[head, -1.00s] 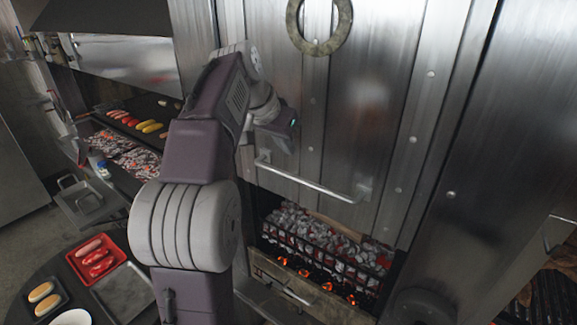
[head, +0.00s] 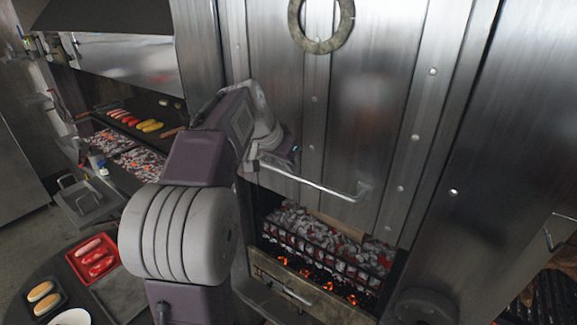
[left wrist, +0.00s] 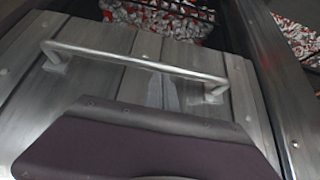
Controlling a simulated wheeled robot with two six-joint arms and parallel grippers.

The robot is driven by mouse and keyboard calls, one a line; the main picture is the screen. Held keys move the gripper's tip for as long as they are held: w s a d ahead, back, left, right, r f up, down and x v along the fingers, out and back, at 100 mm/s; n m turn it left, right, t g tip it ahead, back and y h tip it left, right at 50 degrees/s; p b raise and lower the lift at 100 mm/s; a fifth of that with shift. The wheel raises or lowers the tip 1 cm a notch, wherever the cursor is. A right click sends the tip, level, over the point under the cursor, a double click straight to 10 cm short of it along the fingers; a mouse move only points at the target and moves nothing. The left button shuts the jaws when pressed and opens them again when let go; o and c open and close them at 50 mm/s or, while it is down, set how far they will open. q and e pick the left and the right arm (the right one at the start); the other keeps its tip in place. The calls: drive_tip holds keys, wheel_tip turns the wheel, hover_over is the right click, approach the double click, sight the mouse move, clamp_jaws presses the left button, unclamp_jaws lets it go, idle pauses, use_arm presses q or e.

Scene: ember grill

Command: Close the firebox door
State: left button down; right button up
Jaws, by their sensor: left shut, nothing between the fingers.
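The firebox door (head: 350,120) is a tall riveted steel panel, raised above the firebox opening (head: 325,255), where coals show. Its horizontal bar handle (head: 315,183) runs along its lower part. The door (left wrist: 115,80) and handle (left wrist: 140,61) also show in the left wrist view, with coals beyond the door's edge. My left gripper (head: 284,158) is shut and empty, close to the door by the handle's left end. I cannot tell whether it touches the handle, and its fingertips are not clearly visible. My right gripper is not in view.
Glowing coals (head: 312,234) lie behind a metal grate in the firebox. A drawer front with a handle (head: 298,297) sits below. A metal ring (head: 320,45) hangs in front of the door above. A red tray of sausages (head: 83,262) stands at lower left.

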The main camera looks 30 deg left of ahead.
use_arm(q)
wheel_tip(320, 180, down, 36)
drive_tip(key=b, duration=2.9)
drive_tip(key=shift+s+b, duration=0.3)
drive_tip(key=shift+b, duration=0.1)
drive_tip(key=shift+d, duration=0.1)
